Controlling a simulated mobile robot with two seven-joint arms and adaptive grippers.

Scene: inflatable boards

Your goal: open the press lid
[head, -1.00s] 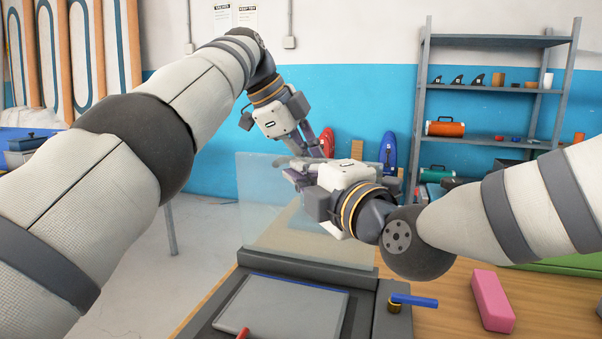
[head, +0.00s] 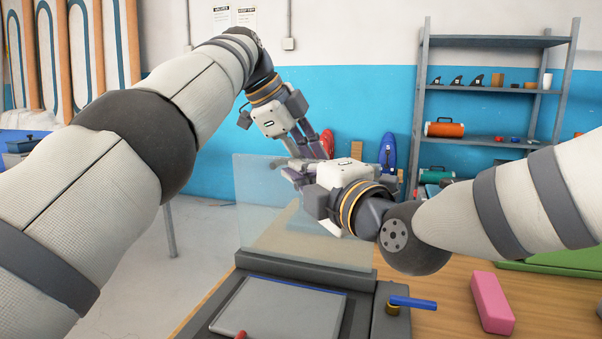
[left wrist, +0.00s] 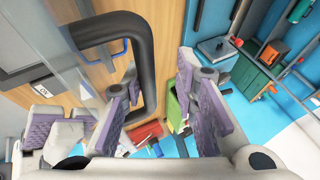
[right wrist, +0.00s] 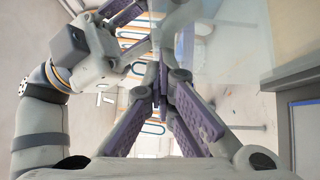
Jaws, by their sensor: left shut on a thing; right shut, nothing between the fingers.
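The press (head: 362,317) stands on the wooden table with its grey bed showing. Its clear lid (head: 262,215) is raised, standing steeply up from the hinge side. My left gripper (head: 303,168) is at the lid's upper part. In the left wrist view its fingers (left wrist: 160,95) are around the black lid handle (left wrist: 147,60); the exact contact is hard to see. My right gripper (right wrist: 160,88) is shut and empty beside the lid, which also shows in the right wrist view (right wrist: 225,70). In the head view the right fingers are largely hidden.
A blue lever (head: 413,302) sits at the press's right corner. A pink block (head: 491,302) lies on the table to the right. A shelf rack (head: 495,91) stands at the back right. My two grippers are close together.

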